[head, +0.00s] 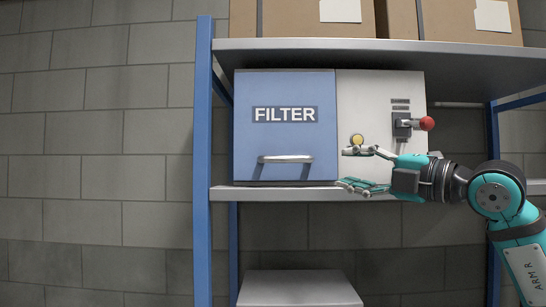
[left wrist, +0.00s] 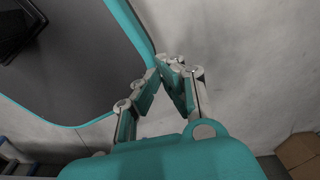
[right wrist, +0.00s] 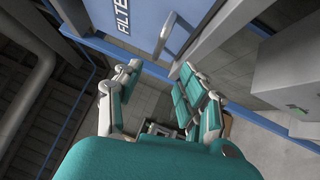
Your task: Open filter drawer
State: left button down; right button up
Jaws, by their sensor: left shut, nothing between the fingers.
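The filter drawer (head: 270,95) has a blue front marked FILTER and sits on the middle shelf in the head view. Its front looks flush with the white panel beside it. Its silver bar handle (head: 285,159) is low on the front. My right gripper (head: 350,167) is open, pointing left, a little right of the handle and apart from it. In the right wrist view the handle (right wrist: 176,36) shows above the open, empty fingers (right wrist: 150,85). My left gripper (left wrist: 168,65) shows only in its wrist view, shut and empty, away from the drawer.
The white panel (head: 365,105) right of the drawer carries a yellow button (head: 357,140) and a red-knobbed lever (head: 427,123). A blue shelf post (head: 203,160) stands left of the drawer. Cardboard boxes (head: 300,18) sit on the shelf above. Free room lies left of the post.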

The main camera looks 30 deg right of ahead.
jog(key=p, duration=0.3)
send_near(293, 159)
jog(key=w, duration=0.2)
jog(key=p+x, duration=0.2)
jog(key=x, duration=0.2)
jog(key=p+x, duration=0.2)
jog(key=x, duration=0.2)
jog(key=shift+w+a+r+p, duration=0.15)
jog(key=shift+a+r+p, duration=0.05)
jog(key=shift+a+p, duration=0.15)
jog(key=shift+w+a, duration=0.1)
jog(key=shift+w, duration=0.3)
pick_arm(q)
notch_tip(293, 159, up, 8)
jog(key=shift+w+d+r, duration=0.15)
jog(key=shift+d+r, duration=0.1)
jog(key=shift+d, duration=0.15)
jog(key=shift+d, duration=0.15)
pick_arm(e)
grip_shut()
